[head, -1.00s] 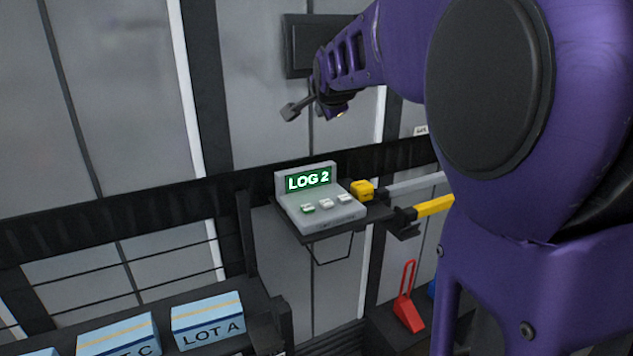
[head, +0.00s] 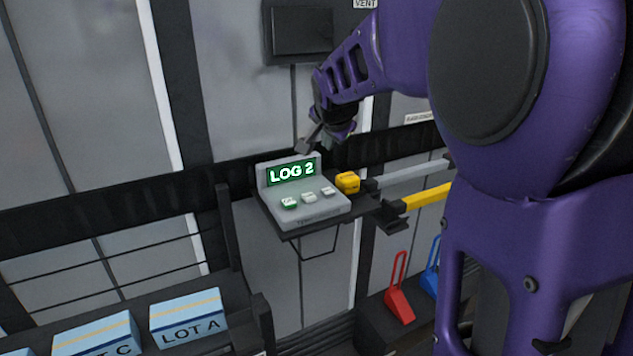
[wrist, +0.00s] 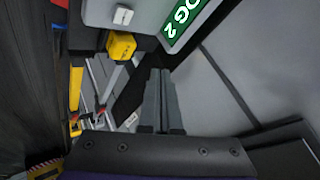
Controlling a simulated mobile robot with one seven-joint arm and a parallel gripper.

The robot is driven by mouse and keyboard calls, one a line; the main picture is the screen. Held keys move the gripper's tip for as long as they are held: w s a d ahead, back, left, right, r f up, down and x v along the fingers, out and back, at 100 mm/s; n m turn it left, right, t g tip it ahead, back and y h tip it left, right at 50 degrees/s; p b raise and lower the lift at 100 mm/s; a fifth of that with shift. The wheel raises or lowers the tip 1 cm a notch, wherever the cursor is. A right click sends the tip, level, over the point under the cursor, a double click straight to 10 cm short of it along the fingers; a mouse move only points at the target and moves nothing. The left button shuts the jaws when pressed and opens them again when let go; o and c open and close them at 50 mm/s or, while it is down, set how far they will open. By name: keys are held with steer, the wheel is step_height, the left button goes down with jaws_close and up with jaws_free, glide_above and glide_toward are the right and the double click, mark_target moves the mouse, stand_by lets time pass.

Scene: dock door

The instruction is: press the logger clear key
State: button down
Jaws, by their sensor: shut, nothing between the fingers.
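The grey logger (head: 327,211) sits on a dark shelf, its green screen (head: 292,171) reading "LOG 2". Its sloped face has three keys: a green-and-white left key (head: 289,203), a pale middle key (head: 308,197) and a pale right key (head: 328,191). Their lettering is too small to read. My gripper (head: 303,147) is shut and empty, above and behind the logger's screen, apart from it. In the wrist view my shut fingers (wrist: 160,72) point towards the logger (wrist: 148,13), with one key (wrist: 122,15) and part of the screen showing; the other keys are out of view.
A yellow block (head: 347,182) is just right of the logger. Grey and yellow bars (head: 428,197) extend further right. Blue lot boxes (head: 188,318) stand lower left; red (head: 399,300) and blue wedge-like items are lower right. A dark wall panel (head: 300,27) hangs above.

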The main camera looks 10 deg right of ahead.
mark_target(327, 193)
steer(key=shift+f, duration=0.15)
step_height(327, 193, down, 9)
steer(key=b, duration=0.6)
steer(key=shift+r, duration=0.2)
stand_by(1.6)
steer(key=shift+f, duration=0.4)
steer(key=shift+f, duration=0.55)
stand_by(0.8)
steer(key=shift+r+p, duration=0.45)
steer(key=shift+r, duration=0.55)
